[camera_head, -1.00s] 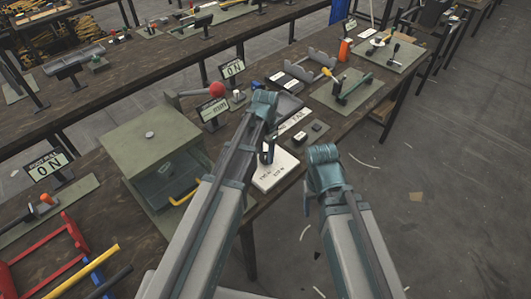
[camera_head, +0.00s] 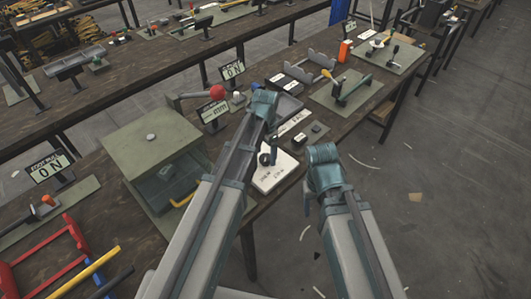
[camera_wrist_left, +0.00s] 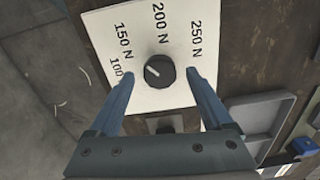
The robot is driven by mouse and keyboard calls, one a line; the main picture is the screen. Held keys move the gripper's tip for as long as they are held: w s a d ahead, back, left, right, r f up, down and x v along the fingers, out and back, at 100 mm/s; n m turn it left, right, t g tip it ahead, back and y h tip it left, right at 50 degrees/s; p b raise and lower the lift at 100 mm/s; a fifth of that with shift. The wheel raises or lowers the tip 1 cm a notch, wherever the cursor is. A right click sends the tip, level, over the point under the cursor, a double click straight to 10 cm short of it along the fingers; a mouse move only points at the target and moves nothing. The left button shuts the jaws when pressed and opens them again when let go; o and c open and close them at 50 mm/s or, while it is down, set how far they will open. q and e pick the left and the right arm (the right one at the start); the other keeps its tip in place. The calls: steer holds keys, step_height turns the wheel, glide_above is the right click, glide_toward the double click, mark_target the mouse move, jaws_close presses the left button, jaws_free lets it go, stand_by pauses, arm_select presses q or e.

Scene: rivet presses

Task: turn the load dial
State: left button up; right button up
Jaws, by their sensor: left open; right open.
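The load dial (camera_wrist_left: 158,71) is a round black knob with a white pointer line, on a white plate (camera_wrist_left: 110,20) marked from 100 to 250 N. The line points up-left in the left wrist view, toward the 100–150 N side. My left gripper (camera_wrist_left: 160,74) is open, with a finger on each side of the knob and visible gaps between. In the head view, my left gripper (camera_head: 267,156) is over the plate (camera_head: 273,180) and partly hides the dial. My right gripper (camera_head: 307,198) hangs past the table's front edge, mostly hidden by its wrist, away from the dial.
A green-grey press housing (camera_head: 150,142) with a yellow handle stands left of the plate. A red-ball lever (camera_head: 217,92) and display signs stand behind. Open floor lies right of the table.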

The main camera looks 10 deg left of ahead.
mark_target(266, 157)
arm_select(q)
step_height(266, 157, up, 13)
steer(key=p, duration=1.2)
arm_select(e)
step_height(266, 157, up, 13)
arm_select(q)
steer(key=shift+f, duration=0.1)
steer(key=s+d+f+n+b, duration=0.2)
steer(key=s+d, duration=0.1)
steer(key=s, duration=0.6)
steer(key=s+d+f+n+y+b, duration=0.1)
steer(key=s+d+f+b, duration=0.1)
steer(key=s, duration=0.7)
steer(key=shift+d+f+n, duration=0.2)
steer(key=shift+d+n, duration=0.2)
steer(key=shift+d, duration=0.5)
arm_select(e)
step_height(266, 157, down, 5)
steer(key=shift+r, duration=0.15)
